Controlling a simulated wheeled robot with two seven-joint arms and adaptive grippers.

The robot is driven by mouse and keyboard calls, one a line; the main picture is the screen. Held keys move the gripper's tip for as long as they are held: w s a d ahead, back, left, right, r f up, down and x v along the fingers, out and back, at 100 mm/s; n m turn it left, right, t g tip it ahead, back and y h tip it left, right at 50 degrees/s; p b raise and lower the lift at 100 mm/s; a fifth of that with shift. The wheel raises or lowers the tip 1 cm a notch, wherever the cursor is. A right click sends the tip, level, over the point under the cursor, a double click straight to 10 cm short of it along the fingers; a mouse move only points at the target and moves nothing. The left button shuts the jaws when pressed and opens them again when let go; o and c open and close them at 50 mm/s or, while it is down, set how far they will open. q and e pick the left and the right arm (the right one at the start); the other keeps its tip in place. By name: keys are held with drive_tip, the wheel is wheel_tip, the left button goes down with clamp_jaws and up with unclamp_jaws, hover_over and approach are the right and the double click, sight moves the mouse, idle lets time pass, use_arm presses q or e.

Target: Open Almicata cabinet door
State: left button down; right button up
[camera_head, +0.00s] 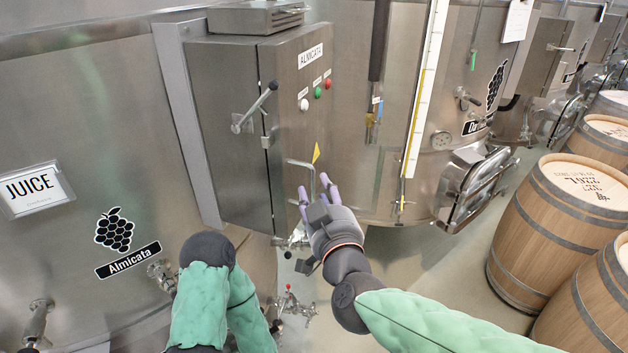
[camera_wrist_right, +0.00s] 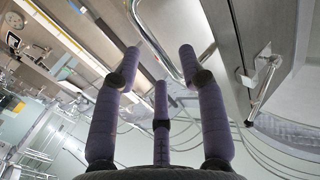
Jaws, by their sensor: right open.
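The grey steel Almicata cabinet (camera_head: 225,130) stands against the vat. Its door (camera_head: 312,120), with the ALMICATA label and buttons, looks closed. A bent metal rod handle (camera_head: 301,164) is low on the door; it also shows in the right wrist view (camera_wrist_right: 157,42). My right gripper (camera_head: 318,187) is open just below and right of the handle. In the wrist view its purple fingers (camera_wrist_right: 160,55) spread with the rod beyond their tips; contact is not clear. My left gripper is out of view.
Valves (camera_head: 289,303) stand low near the floor. Another steel vat (camera_head: 440,110) is behind on the right. Wooden barrels (camera_head: 550,225) stand at right; some floor (camera_head: 440,275) is clear between.

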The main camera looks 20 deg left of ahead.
drive_tip(key=shift+x, duration=1.9)
drive_tip(key=shift+r, duration=0.1)
drive_tip(key=shift+s+d, duration=0.1)
clamp_jaws()
